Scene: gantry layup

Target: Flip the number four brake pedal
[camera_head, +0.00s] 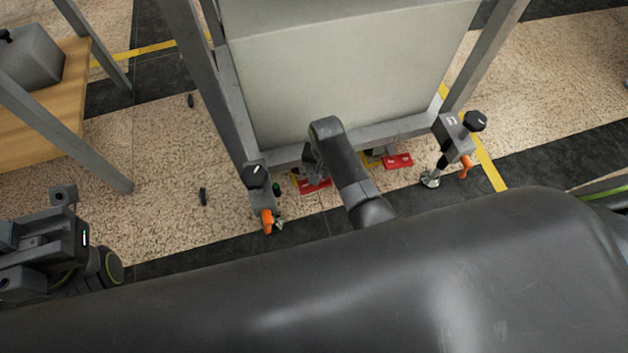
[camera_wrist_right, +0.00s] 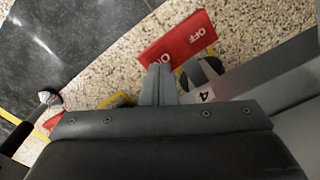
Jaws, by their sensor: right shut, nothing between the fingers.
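The brake pedal by the "4" label (camera_wrist_right: 204,96) is a red plate (camera_wrist_right: 185,38) marked OFF and ON in the right wrist view. It appears to be the left red pedal (camera_head: 316,187) in the head view, low at the frame's front, partly beside my right arm. My right gripper (camera_wrist_right: 160,70) is shut and empty. Its fingertips overlap the pedal's ON edge in the picture; I cannot tell whether they touch. In the head view my arm hides the fingertips. My left gripper (camera_head: 42,245) is at the far left, away from the pedals; its jaws are unclear.
A second red pedal (camera_head: 397,161) sits to the right. The grey gantry frame (camera_head: 400,128) carries a large pale panel (camera_head: 350,65). A wooden table (camera_head: 40,125) is at left. Speckled floor between is mostly clear.

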